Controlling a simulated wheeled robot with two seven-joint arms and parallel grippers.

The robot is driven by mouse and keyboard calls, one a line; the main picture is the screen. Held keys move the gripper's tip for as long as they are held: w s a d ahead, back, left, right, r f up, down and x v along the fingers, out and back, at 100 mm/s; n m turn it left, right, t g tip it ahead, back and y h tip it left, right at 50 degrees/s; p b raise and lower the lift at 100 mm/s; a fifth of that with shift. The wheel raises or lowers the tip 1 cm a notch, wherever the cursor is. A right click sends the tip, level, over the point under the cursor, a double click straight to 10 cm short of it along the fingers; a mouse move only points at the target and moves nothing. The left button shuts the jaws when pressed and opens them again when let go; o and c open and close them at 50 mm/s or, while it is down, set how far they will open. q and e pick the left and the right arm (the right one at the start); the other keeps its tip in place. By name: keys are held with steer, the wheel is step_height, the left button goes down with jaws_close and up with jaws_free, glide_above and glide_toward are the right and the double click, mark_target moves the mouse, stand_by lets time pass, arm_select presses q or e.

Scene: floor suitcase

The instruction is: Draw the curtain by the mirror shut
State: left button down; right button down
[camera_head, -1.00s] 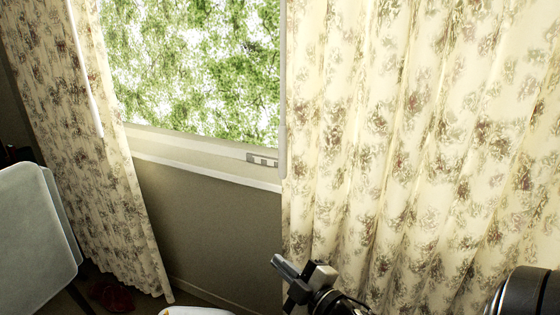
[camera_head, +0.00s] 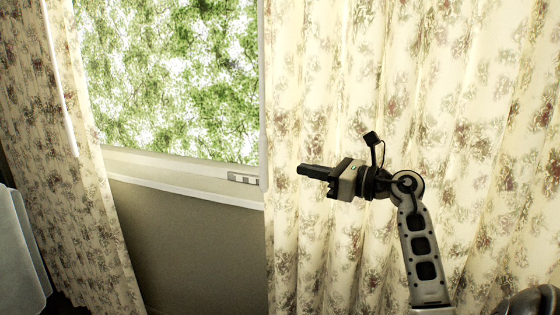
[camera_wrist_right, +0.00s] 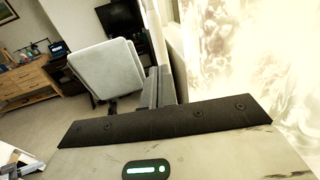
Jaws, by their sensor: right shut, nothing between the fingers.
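Two floral cream curtains hang at the window: a wide right curtain (camera_head: 420,110) and a narrower left curtain (camera_head: 65,170). Window glass (camera_head: 170,75) shows between them. I cannot make out a mirror, so I cannot tell which curtain is beside it. My right gripper (camera_head: 303,171) is shut and empty, in front of the right curtain near its left edge, pointing left. I cannot tell whether it touches the cloth. In the right wrist view its fingers (camera_wrist_right: 156,88) are together, with bright curtain cloth (camera_wrist_right: 250,60) to their right. My left gripper is out of view.
A window sill (camera_head: 180,188) runs below the glass, with bare wall under it. A pale rounded panel (camera_head: 20,250) stands at the left; it also shows in the right wrist view (camera_wrist_right: 105,68). That view has a wooden cabinet (camera_wrist_right: 28,78) and open floor.

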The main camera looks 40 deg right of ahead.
arm_select(q)
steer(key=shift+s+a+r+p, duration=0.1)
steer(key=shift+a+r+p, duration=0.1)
steer(key=shift+p, duration=0.55)
arm_select(e)
steer(key=x, duration=0.7)
steer(key=shift+w, duration=0.2)
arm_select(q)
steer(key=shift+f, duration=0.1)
arm_select(e)
steer(key=shift+f, duration=0.1)
